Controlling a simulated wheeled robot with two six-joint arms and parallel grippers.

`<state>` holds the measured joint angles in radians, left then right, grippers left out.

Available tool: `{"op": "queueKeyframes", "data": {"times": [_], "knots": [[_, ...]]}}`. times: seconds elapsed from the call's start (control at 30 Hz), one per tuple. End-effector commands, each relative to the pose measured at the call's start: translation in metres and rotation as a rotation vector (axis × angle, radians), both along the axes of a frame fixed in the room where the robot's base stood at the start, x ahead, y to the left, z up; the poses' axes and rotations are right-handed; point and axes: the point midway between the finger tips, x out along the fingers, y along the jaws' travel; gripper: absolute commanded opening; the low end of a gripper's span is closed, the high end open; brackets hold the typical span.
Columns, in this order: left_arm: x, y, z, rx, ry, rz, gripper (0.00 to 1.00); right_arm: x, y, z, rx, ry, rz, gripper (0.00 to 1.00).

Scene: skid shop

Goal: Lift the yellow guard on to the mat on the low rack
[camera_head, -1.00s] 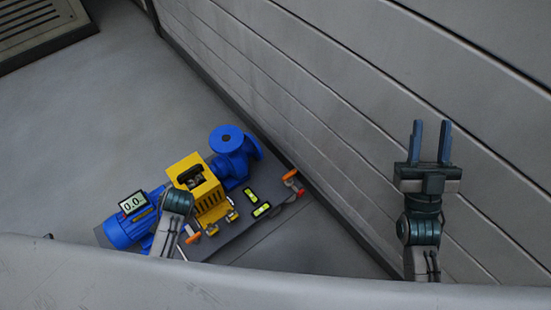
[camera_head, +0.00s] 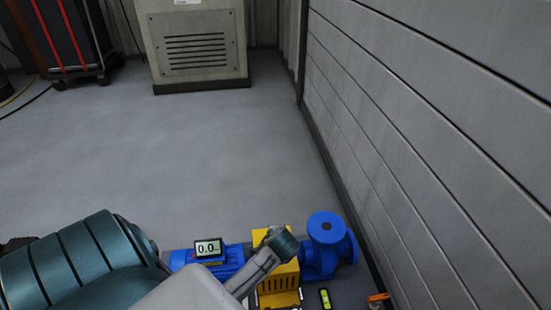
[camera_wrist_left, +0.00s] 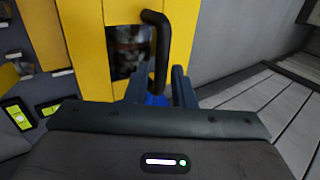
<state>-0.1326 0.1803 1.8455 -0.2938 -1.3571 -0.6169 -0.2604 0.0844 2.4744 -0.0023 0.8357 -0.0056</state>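The yellow guard (camera_head: 279,286) sits on the pump skid between a blue motor (camera_head: 208,257) and a blue pump (camera_head: 329,248) in the head view, partly covered by my left arm. In the left wrist view the guard (camera_wrist_left: 85,45) is close, with a dark opening and a black handle (camera_wrist_left: 157,45). My left gripper (camera_wrist_left: 160,84) is at the handle's lower end, one finger on each side. The fingers look open, with a narrow gap beside the handle. In the head view the left fingers are hidden. My right gripper, the mat and the low rack are out of view.
A grey panelled wall (camera_head: 410,140) runs close along the right. A display (camera_head: 208,248) stands on the motor, and a yellow-green level (camera_head: 325,298) lies near the pump. A grey cabinet (camera_head: 197,45) and a dark red-striped cart (camera_head: 72,38) stand behind. The floor between is clear.

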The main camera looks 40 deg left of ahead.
Motion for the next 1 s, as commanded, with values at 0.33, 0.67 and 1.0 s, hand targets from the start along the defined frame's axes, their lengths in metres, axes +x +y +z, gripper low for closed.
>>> {"op": "queueKeyframes", "data": {"times": [0.33, 0.67, 1.0], "knots": [[0.015, 0.016, -0.031, 0.000, 0.000, -0.001, 0.22, 0.000, -0.001, -0.005, 0.017, -0.046, -0.002, 0.36], [0.015, 0.015, -0.030, 0.000, 0.000, -0.001, 0.00, -0.002, -0.001, -0.004, 0.017, -0.047, -0.002, 0.36], [0.015, 0.015, -0.031, 0.000, 0.000, -0.001, 0.00, -0.003, -0.001, -0.005, 0.016, -0.047, -0.001, 0.36]]}}
